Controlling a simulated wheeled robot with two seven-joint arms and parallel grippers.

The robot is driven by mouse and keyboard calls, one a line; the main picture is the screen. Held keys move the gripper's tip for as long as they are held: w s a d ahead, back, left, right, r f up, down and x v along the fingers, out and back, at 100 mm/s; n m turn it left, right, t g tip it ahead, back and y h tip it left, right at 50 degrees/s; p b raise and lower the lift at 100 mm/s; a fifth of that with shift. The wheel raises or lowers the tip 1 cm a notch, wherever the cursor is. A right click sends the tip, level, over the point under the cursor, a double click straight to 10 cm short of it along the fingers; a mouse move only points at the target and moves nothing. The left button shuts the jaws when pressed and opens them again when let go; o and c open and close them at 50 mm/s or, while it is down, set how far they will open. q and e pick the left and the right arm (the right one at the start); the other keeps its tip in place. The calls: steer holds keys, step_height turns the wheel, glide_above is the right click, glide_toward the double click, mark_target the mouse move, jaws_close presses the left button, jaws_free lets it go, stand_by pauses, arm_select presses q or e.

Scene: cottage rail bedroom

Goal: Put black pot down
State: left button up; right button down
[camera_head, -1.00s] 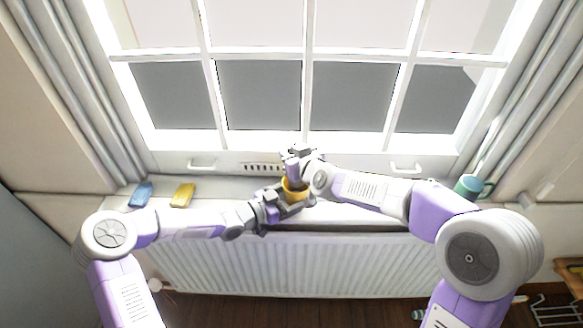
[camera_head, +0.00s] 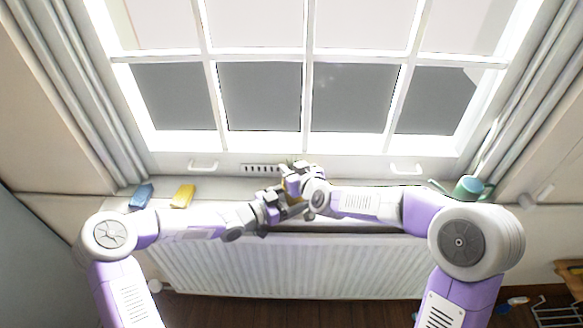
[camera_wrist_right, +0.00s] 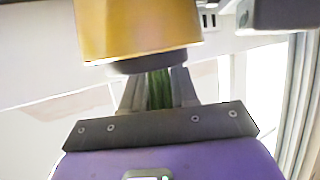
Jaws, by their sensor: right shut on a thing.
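My right gripper (camera_head: 296,180) is over the window sill in front of the window, at the middle of the head view. In the right wrist view a yellow pot (camera_wrist_right: 140,28) fills the top, with the dark band of the black pot (camera_wrist_right: 150,62) at its edge. Green plant stems (camera_wrist_right: 158,88) show between the right fingers, which are shut on the potted plant. In the head view only a sliver of yellow shows by the gripper. My left gripper (camera_head: 276,208) is close beside it at the lower left; its fingers are too small and overlapped to read.
A blue block-like thing (camera_head: 141,196) and a yellow one (camera_head: 183,196) lie on the sill (camera_head: 222,190) at left. A teal can or mug (camera_head: 468,188) stands at the right end, close to my right arm. A white radiator (camera_head: 290,265) is below the sill.

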steer(key=c, duration=0.9)
jaws_free()
steer(key=shift+f, duration=0.1)
steer(key=shift+o, duration=0.2)
steer(key=shift+r, duration=0.3)
steer(key=v, duration=1.2)
steer(key=shift+r, duration=0.2)
arm_select(q)
steer(key=o, duration=0.7)
